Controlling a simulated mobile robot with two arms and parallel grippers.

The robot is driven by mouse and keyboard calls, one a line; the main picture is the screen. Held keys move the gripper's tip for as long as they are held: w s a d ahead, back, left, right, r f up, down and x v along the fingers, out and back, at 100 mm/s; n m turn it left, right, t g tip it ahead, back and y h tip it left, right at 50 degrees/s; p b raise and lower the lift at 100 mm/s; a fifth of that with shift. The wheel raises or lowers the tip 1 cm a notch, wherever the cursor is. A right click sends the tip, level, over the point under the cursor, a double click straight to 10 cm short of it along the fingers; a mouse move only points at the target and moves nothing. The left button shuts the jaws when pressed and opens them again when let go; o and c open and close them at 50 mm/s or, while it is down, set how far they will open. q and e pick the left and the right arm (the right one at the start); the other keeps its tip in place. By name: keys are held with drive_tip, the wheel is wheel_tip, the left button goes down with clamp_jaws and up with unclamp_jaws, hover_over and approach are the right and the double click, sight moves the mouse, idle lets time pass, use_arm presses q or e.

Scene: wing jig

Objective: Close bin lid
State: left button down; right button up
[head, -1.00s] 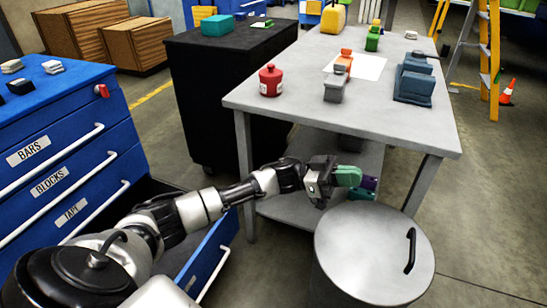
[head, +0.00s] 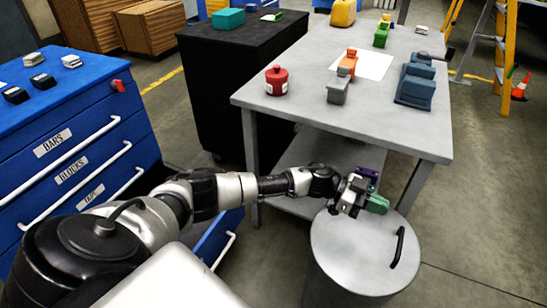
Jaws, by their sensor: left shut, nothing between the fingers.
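A round grey bin (head: 360,292) stands on the floor at the lower right of the head view. Its flat grey lid (head: 350,252) lies over the top, with a black bar handle (head: 398,246) on its right side. Whether the lid is fully seated cannot be told. My left gripper (head: 372,192) is over the far edge of the lid, its green and purple fingers shut and empty. Whether it touches the lid is unclear. My right gripper is not in view.
A grey metal table (head: 300,108) with a lower shelf stands just behind the bin, holding a red pot (head: 277,80) and several blocks. A blue drawer cabinet (head: 75,140) is at the left, with a low drawer pulled out. Floor right of the bin is clear.

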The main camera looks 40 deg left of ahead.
sight(400, 246)
use_arm(q)
drive_tip(key=d+f+y+p, duration=0.1)
drive_tip(key=d+f, duration=0.1)
drive_tip(key=w+d+f+y+p, duration=0.1)
drive_tip(key=d+f+y, duration=0.1)
drive_tip(key=f, duration=0.1)
drive_tip(key=d+f+g+y+p, duration=0.1)
drive_tip(key=d+f+y+p, duration=0.1)
drive_tip(key=f, duration=0.1)
drive_tip(key=shift+w+d+f, duration=0.2)
drive_tip(key=shift+w+d, duration=0.1)
drive_tip(key=shift+w+d+f+y, duration=0.1)
drive_tip(key=shift+d+f+y, duration=0.1)
drive_tip(key=shift+f, duration=0.25)
drive_tip(key=shift+d+f+y, duration=0.1)
drive_tip(key=shift+d+f, duration=0.05)
drive_tip(key=shift+f, duration=0.45)
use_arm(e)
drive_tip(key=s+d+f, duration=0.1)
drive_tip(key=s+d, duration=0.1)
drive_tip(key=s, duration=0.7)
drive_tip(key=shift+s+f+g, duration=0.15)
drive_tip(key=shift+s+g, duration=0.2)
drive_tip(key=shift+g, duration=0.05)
use_arm(q)
drive_tip(key=shift+s+f, duration=0.15)
drive_tip(key=shift+s, duration=0.05)
